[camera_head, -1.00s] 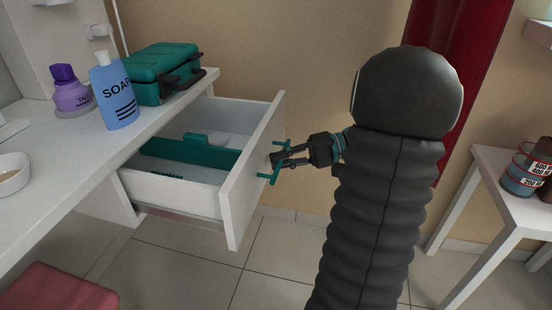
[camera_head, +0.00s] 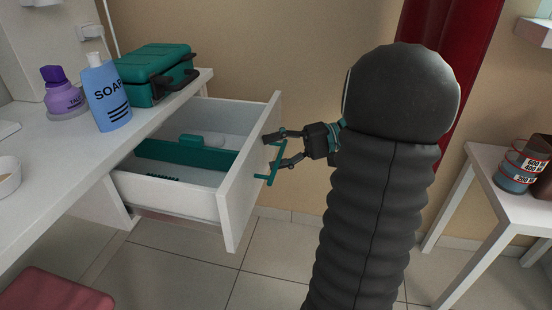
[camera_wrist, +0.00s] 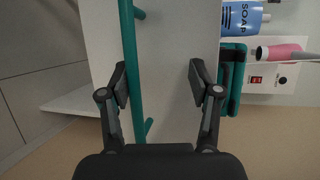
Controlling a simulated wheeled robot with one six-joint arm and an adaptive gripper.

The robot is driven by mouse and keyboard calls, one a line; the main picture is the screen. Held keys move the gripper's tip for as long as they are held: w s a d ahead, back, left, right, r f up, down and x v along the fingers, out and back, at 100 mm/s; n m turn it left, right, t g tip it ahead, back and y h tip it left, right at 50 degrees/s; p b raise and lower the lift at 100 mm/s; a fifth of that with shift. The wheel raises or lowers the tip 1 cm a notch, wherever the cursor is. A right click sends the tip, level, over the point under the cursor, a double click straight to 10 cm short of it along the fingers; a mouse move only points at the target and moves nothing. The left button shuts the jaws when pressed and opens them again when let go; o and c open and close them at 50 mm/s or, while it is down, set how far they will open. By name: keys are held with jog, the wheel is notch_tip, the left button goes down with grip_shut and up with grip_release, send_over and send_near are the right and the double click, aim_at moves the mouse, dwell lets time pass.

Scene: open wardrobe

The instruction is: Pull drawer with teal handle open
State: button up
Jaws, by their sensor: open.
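The white drawer (camera_head: 249,170) stands pulled well out from under the white counter. Its teal bar handle (camera_head: 272,163) is on the drawer front. My gripper (camera_head: 277,152) is open at the handle, its fingers spread above and below the bar's middle in the head view. In the wrist view, my gripper (camera_wrist: 158,85) has its fingers wide apart, with the teal handle (camera_wrist: 130,70) between them, close to the left finger. Inside the drawer lie a teal divider-like piece (camera_head: 185,155) and a pale item, partly hidden by the walls.
A teal case (camera_head: 152,77), a blue soap bottle (camera_head: 107,95) and a purple talc bottle (camera_head: 62,95) stand on the counter (camera_head: 60,155). A pink stool (camera_head: 55,295) is at lower left. A white side table (camera_head: 490,195) with jars is at right. Tiled floor lies clear below the drawer.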

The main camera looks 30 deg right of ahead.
jog(key=o, duration=0.7)
jog(key=r, duration=0.7)
jog(key=shift+w+d+r+p, duration=0.25)
jog(key=shift+r+p, duration=0.05)
jog(key=shift+c, duration=0.2)
jog(key=shift+r, duration=0.3)
jog(key=shift+g+h, duration=0.3)
jog(key=shift+g, duration=0.2)
jog(key=f, duration=0.2)
jog(key=s+f, duration=0.1)
jog(key=f, duration=0.1)
jog(key=shift+s+f, duration=0.15)
jog(key=shift+f, duration=0.2)
jog(key=shift+s+d+r, duration=0.1)
jog(key=shift+s+d, duration=0.05)
jog(key=shift+d, duration=0.15)
jog(key=shift+s+d, duration=0.1)
jog(key=shift+s, duration=0.1)
jog(key=c, duration=0.6)
jog(key=shift+d, duration=0.25)
jog(key=shift+c, duration=0.3)
jog(key=s+f+p+v, duration=0.1)
jog(key=p+v, duration=0.4)
jog(key=v, duration=0.9)
jog(key=shift+f, duration=0.55)
